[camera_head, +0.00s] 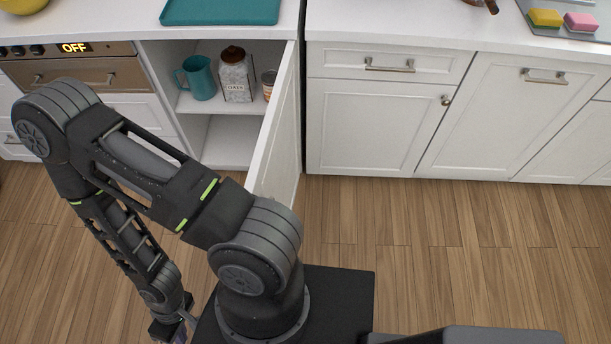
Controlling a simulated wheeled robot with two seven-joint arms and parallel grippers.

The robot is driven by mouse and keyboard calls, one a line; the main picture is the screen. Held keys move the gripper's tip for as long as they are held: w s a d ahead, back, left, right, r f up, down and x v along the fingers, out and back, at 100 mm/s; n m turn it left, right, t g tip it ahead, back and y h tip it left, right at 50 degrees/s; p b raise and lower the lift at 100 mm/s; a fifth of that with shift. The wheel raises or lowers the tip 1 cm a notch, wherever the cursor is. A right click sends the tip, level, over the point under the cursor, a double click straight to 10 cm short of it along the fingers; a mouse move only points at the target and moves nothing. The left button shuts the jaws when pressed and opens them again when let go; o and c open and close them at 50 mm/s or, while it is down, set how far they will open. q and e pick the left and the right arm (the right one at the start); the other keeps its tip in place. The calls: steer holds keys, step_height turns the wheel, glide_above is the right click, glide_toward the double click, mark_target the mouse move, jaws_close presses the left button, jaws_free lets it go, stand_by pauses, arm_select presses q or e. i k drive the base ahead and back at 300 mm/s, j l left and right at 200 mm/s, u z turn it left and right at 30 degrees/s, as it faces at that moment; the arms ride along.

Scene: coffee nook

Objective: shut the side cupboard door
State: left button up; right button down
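The side cupboard door (285,140) is white and stands wide open, swung out toward me from the right side of the cupboard opening. The cupboard (222,128) shows its inside, with one shelf. My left arm crosses in front of the door's lower part and hides some of it. My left gripper (174,331) hangs low at the bottom edge of the view, to the left of the door and apart from it. It is small and partly cut off, so its opening cannot be told. My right gripper is out of view.
On the shelf stand a teal mug (197,78), a jar with a dark lid (236,76) and a small can (269,84). An oven (80,72) is at the left. Closed white cabinets (365,125) line the right. The wooden floor (440,245) there is clear.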

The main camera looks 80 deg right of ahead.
mark_target(274, 173)
steer(key=k, duration=0.3)
steer(key=z, duration=2.35)
steer(key=l, duration=0.65)
steer(key=i+l, duration=0.15)
steer(key=l, duration=0.45)
